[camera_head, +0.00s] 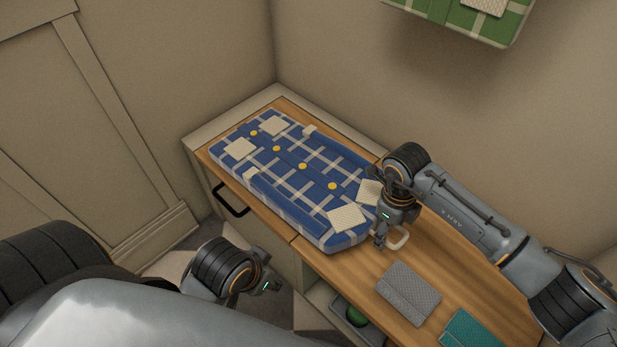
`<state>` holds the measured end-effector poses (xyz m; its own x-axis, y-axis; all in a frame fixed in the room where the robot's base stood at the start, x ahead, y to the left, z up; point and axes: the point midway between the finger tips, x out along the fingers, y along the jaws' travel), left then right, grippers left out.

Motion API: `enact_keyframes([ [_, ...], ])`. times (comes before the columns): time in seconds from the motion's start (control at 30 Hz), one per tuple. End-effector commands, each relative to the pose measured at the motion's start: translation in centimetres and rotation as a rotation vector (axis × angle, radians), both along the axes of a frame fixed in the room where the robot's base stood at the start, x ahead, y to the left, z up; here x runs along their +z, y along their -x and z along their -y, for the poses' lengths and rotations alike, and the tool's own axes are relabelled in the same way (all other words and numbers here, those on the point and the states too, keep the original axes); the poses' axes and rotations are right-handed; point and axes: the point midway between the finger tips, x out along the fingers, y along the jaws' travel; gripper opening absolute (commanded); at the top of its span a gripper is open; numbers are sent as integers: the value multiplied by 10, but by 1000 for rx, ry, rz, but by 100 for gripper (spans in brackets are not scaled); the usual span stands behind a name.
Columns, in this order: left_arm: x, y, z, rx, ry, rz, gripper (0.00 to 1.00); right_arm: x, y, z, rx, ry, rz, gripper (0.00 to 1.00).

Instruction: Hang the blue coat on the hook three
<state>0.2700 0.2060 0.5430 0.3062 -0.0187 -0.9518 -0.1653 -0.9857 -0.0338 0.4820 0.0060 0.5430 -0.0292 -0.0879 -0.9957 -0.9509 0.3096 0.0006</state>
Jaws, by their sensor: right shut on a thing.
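The blue coat (292,183), plaid with yellow buttons and cream patches, lies flat on the wooden cabinet top. A pale loop (399,239) shows at its near right end. My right gripper (380,244) is at that end, pointing down, shut on the coat by its loop; the exact contact is partly hidden by the fingers. My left gripper (272,288) is low in front of the cabinet, apart from the coat, its fingers too small to read. No hook shows in this view.
A green plaid coat (440,12) is on the wall at the top, cut off by the frame. A grey folded cloth (408,292) and a teal one (474,329) lie on the wooden top (455,265). An open drawer with a green item (356,314) is below.

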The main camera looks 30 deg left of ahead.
Motion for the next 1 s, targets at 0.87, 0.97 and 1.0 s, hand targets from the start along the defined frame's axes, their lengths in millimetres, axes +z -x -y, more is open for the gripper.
enact_keyframes([
  [0.87, -79, -16, 4, -6, -1, -46, 40, 51, -2, -6, 1, 80, -25, 8],
  [0.97, -88, -15, 4, -7, -2, -52, 40, 56, -3, -6, 0, 89, -27, 8],
  [1.0, -92, -15, 4, -7, -2, -52, 40, 58, -3, -7, 0, 92, -28, 8],
])
